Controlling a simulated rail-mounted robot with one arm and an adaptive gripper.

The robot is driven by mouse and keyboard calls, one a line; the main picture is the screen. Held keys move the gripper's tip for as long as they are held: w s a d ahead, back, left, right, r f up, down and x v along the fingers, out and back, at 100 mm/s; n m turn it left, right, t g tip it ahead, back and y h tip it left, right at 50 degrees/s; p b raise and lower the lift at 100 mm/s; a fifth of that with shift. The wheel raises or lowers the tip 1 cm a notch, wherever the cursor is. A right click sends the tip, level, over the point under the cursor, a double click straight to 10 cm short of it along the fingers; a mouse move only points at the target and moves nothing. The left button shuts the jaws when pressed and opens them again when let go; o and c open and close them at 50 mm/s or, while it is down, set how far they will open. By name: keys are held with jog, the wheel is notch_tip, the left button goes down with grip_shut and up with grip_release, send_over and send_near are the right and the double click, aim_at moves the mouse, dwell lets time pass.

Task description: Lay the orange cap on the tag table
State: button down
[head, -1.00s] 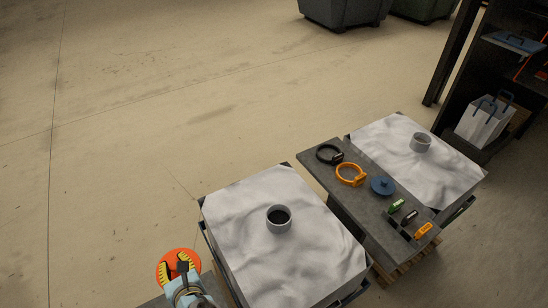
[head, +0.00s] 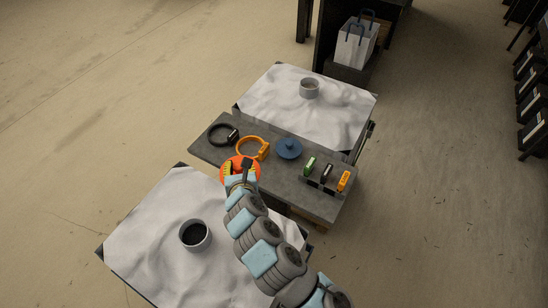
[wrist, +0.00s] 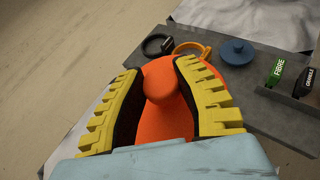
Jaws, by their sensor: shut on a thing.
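The orange cap (wrist: 165,121) is a round disc with a knob, held between the yellow ridged fingers of my gripper (wrist: 160,85) in the wrist view. My gripper is shut on its knob. In the head view the orange cap (head: 240,163) shows at the end of my arm, over the near edge of the grey tag table (head: 275,172). I cannot tell whether it touches the table. On the table lie a black ring clamp (head: 222,134), an orange ring clamp (head: 253,147), a blue cap (head: 289,148) and several tags (head: 326,173) in a holder.
A white bulk bag (head: 150,240) with an open dark spout (head: 195,235) stands in front of the table. Another white bag (head: 290,110) with a spout (head: 309,88) stands behind it. A dark shelf with a paper bag (head: 355,45) is at the back. Bare table shows around the blue cap.

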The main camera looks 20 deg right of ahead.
jog(key=w+d+f+m+h+b, duration=0.1)
jog(key=w+d+f+b, duration=0.25)
jog(key=d, duration=0.25)
jog(key=w+d+f+m+h+b, duration=0.2)
jog(key=w+d+f+b, duration=0.15)
jog(key=d, duration=0.25)
jog(key=w+d+f+b, duration=0.2)
jog(key=w+f+b, duration=0.2)
jog(key=f, duration=0.3)
jog(key=w+d+f+m+g+b, duration=0.1)
jog(key=w+d+f+b, duration=0.1)
jog(key=f, duration=0.4)
jog(key=shift+w+d+f+h+b, duration=0.15)
jog(key=shift+w+f+h+b, duration=0.25)
jog(key=shift+w+b, duration=0.55)
jog(key=shift+r+p, duration=0.15)
jog(key=shift+p, duration=0.45)
jog(key=shift+f+b, duration=1.4)
jog(key=shift+f, duration=2.7)
jog(key=shift+f, duration=0.25)
jog(key=shift+c, duration=1.9)
grip_release()
jog(key=shift+s, duration=0.15)
